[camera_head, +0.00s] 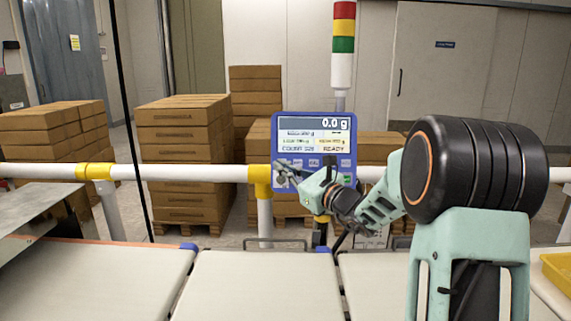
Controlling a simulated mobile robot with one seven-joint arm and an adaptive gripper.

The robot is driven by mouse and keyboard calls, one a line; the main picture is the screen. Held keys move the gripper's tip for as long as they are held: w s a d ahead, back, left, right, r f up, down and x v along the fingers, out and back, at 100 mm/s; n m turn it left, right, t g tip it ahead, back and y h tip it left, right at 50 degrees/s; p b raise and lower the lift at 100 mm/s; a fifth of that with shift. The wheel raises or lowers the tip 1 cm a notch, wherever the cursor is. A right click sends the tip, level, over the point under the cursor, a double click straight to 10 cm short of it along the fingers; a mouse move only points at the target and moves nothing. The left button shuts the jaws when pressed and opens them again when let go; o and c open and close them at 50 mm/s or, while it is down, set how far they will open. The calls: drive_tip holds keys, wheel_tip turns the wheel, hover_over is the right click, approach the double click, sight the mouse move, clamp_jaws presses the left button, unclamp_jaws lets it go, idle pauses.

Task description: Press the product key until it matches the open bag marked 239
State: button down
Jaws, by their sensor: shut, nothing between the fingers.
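The weigher's blue control panel (315,123) stands behind the belt, at the middle of the picture. Its screen (318,136) shows 0.0 g at the top and the word READY below; the smaller lines, including a count, are too small to read surely. Several keys (297,162) sit in rows under the screen; their labels cannot be read. My gripper (280,172) is shut and empty at the panel's lower left, in front of the keys and hiding some of them. I cannot tell whether it touches a key. No bag marked 239 can be made out.
Pale belt sections (262,286) run across the front and are empty. A white and yellow rail (190,173) crosses behind them. Stacked brown boxes (183,150) stand beyond it. A signal tower (343,45) rises behind the panel. A yellow tray (558,268) is at the right edge.

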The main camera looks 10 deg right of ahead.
drive_tip(key=shift+w, duration=0.15)
drive_tip(key=p, duration=0.1)
approach(274, 159)
drive_tip(key=w+a+r, duration=0.1)
drive_tip(key=w+a, duration=0.1)
drive_tip(key=a, duration=0.1)
drive_tip(key=shift+w+d+f, duration=0.1)
drive_tip(key=shift+w, duration=0.45)
idle(1.0)
drive_tip(key=shift+w+f, duration=0.1)
drive_tip(key=shift+w, duration=0.3)
drive_tip(key=shift+w+d+f+b, duration=0.1)
drive_tip(key=shift+w+d+b, duration=0.05)
drive_tip(key=shift+w+b, duration=0.2)
idle(0.6)
drive_tip(key=shift+s, duration=0.1)
drive_tip(key=shift+s+b, duration=0.4)
drive_tip(key=shift+s, duration=0.25)
